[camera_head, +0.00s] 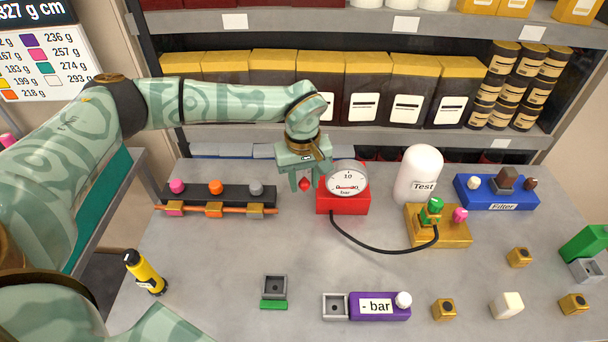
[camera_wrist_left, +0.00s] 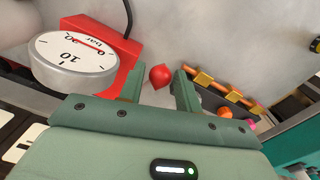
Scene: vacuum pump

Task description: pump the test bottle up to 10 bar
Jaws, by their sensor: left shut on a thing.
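The red pump base (camera_head: 343,205) carries a round white gauge (camera_head: 347,178) marked "10" and "bar". In the left wrist view the gauge (camera_wrist_left: 75,65) shows a red needle, but its exact reading is hard to tell. A small red knob (camera_head: 305,184) sits at the left side of the base. My left gripper (camera_head: 305,180) is shut on this red knob (camera_wrist_left: 160,76), one finger on each side. The white test bottle (camera_head: 418,172) stands upright on a gold block (camera_head: 455,232) with a green fitting (camera_head: 432,210). My right gripper is not in view.
A black hose (camera_head: 375,248) runs from the red base to the green fitting. A black rack with colored knobs (camera_head: 232,194) is to the left. A blue "Filter" block (camera_head: 520,203) and a purple "- bar" block (camera_head: 378,306) are to the right and front.

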